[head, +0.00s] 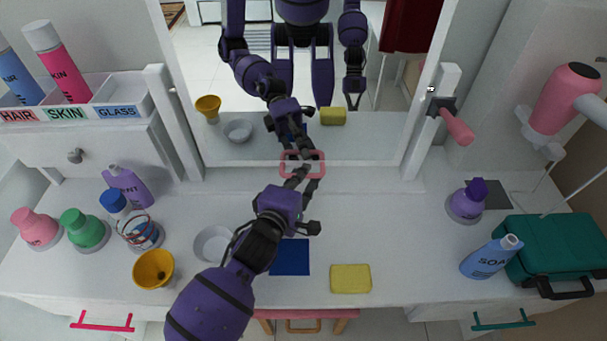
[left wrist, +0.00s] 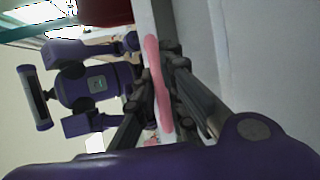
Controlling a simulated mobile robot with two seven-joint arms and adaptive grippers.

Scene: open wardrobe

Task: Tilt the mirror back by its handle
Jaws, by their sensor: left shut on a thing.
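The mirror (head: 370,150) stands at the back of the white counter in a white frame between two posts. Its pink loop handle (head: 287,157) is at the middle of the bottom edge. My left gripper (head: 303,170) reaches it from the front and is shut on it. In the left wrist view the pink handle (left wrist: 155,75) lies between the two dark fingers of my left gripper (left wrist: 160,95). The fingers partly hide the handle. My right gripper shows in neither view directly; the mirror reflects my body and arms.
A pink lever (head: 456,127) sits on the right post. A white bowl (head: 212,244), a yellow cup (head: 153,269), a blue cloth (head: 290,257) and a yellow sponge (head: 350,279) lie near my left arm.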

